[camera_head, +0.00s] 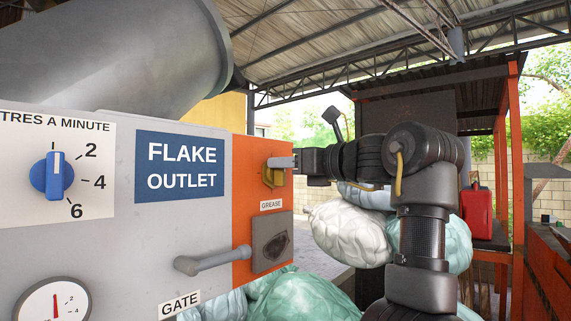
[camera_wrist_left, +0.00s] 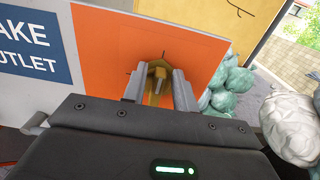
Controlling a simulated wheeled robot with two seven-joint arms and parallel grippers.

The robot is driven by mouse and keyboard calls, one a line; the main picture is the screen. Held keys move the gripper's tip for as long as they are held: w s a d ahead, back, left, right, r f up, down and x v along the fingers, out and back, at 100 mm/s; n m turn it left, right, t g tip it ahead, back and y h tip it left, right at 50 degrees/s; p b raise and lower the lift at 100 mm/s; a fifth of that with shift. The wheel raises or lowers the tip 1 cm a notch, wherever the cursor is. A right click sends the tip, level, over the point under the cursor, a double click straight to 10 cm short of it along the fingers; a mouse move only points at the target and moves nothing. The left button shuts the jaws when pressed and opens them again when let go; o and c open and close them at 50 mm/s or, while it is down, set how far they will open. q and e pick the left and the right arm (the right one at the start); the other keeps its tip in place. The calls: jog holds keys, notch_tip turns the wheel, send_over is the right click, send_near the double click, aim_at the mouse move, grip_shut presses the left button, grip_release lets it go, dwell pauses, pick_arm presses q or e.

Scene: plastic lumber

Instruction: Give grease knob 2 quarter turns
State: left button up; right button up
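The grease knob (camera_head: 272,177) is a yellow-brass knob on the orange panel, above the GREASE label (camera_head: 271,205). In the left wrist view the knob (camera_wrist_left: 157,86) shows a narrow raised bar between the two grey fingers. My left gripper (camera_head: 281,162) reaches the knob from the right in the head view, and its fingertips overlap the knob there. In the left wrist view the left gripper (camera_wrist_left: 160,76) is open, with one finger on each side of the bar and gaps beside it. Part of the knob is hidden by the fingers. My right gripper is not in view.
Below the knob are a dark socket plate (camera_head: 272,242) and a grey gate handle (camera_head: 213,260). A blue dial (camera_head: 52,176) and a gauge (camera_head: 53,305) are at left. White and green sacks (camera_head: 348,232) lie behind my arm. A red can (camera_head: 477,210) stands at right.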

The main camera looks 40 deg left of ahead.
aim_at(284, 181)
pick_arm(q)
jog(key=shift+w+m, duration=0.1)
jog(key=shift+m, duration=0.2)
grip_shut()
jog(key=shift+d+f+m+b, duration=0.1)
jog(key=shift+f+m+b, duration=0.8)
jog(key=shift+m, duration=4.95)
jog(key=shift+a+f+m+b, duration=0.1)
jog(key=shift+f+m+b, duration=0.8)
jog(key=shift+m, duration=4.9)
jog(key=shift+d+f+m+b, duration=0.15)
jog(key=shift+m+b, duration=1.4)
jog(key=shift+m, duration=4.3)
jog(key=shift+r, duration=0.1)
